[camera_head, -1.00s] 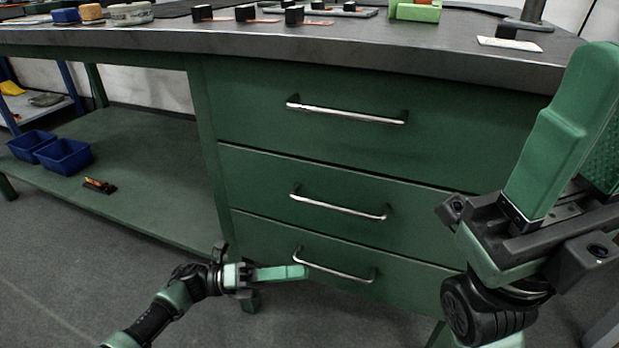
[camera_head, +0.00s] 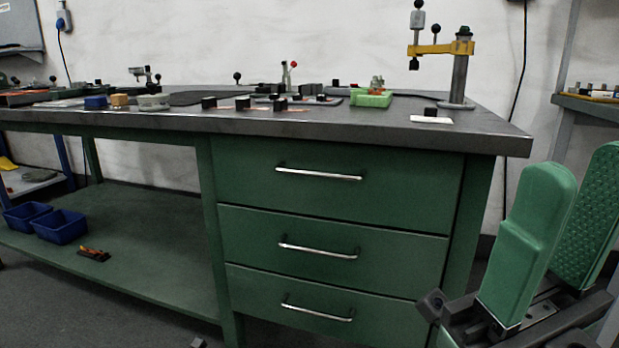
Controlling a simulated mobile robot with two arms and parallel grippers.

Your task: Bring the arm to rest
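My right gripper (camera_head: 566,222) stands upright at the lower right of the head view, close to the camera. Its two green fingers are spread apart with nothing between them. It is to the right of the green drawer cabinet (camera_head: 330,208) and touches nothing that I can see. My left gripper is out of the picture; only a small dark tip shows at the bottom edge, and I cannot tell what part it is.
The workbench (camera_head: 480,137) carries a green tray (camera_head: 371,99), several black blocks and a yellow-armed press (camera_head: 440,50). Three drawers are shut. Two blue bins (camera_head: 61,226) stand on the lower shelf (camera_head: 140,262). A side shelf (camera_head: 590,107) stands at the right.

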